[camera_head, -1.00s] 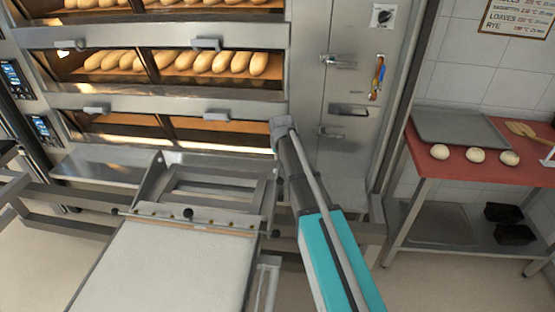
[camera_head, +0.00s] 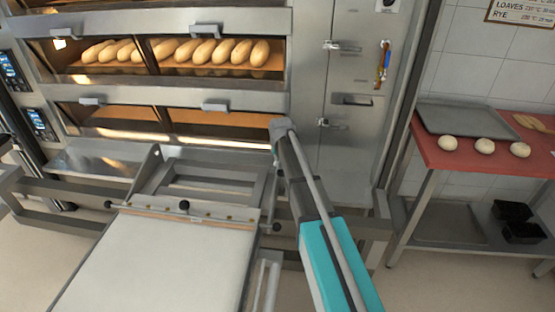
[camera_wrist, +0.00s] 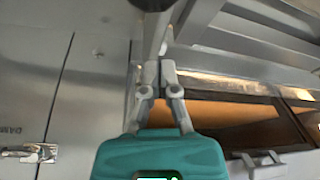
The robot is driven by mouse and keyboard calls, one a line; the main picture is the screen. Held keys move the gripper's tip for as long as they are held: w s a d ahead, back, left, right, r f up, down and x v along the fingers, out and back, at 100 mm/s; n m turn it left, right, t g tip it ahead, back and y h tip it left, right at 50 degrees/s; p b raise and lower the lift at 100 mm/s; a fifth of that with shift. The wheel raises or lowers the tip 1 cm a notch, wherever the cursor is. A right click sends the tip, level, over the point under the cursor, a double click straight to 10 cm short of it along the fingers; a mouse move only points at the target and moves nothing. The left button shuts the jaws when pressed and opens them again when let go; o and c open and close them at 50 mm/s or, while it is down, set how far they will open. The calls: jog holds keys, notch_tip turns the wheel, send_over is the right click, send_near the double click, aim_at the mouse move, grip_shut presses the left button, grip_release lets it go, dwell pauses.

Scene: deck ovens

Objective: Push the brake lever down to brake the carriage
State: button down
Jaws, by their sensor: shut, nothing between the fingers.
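The carriage (camera_head: 153,262) stands in front of the deck oven, its pale flat top towards me and its metal frame at the oven side. A dark round knob (camera_head: 276,227) shows at its right side beside my arm; I take it for the brake lever's knob, but cannot be sure. In the wrist view a dark knob (camera_wrist: 152,4) on a grey bar is at the top edge, just beyond my gripper (camera_wrist: 160,66). My gripper's fingers are together and empty, close to that bar; contact is unclear. In the head view my arm hides the gripper.
The oven (camera_head: 310,70) fills the back, with baguettes (camera_head: 205,52) behind its glass. A side door latch (camera_wrist: 30,153) shows in the wrist view. At right a red-topped table (camera_head: 465,160) holds a tray (camera_head: 465,121) and dough balls. Floor is clear between table and carriage.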

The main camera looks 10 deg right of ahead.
jog(key=shift+w+f+b, duration=0.2)
jog(key=shift+f+b, duration=0.1)
jog(key=shift+f, duration=0.3)
send_over(281, 183)
jog(key=w, duration=0.2)
jog(key=shift+w+r, duration=0.15)
jog(key=shift+a, duration=0.15)
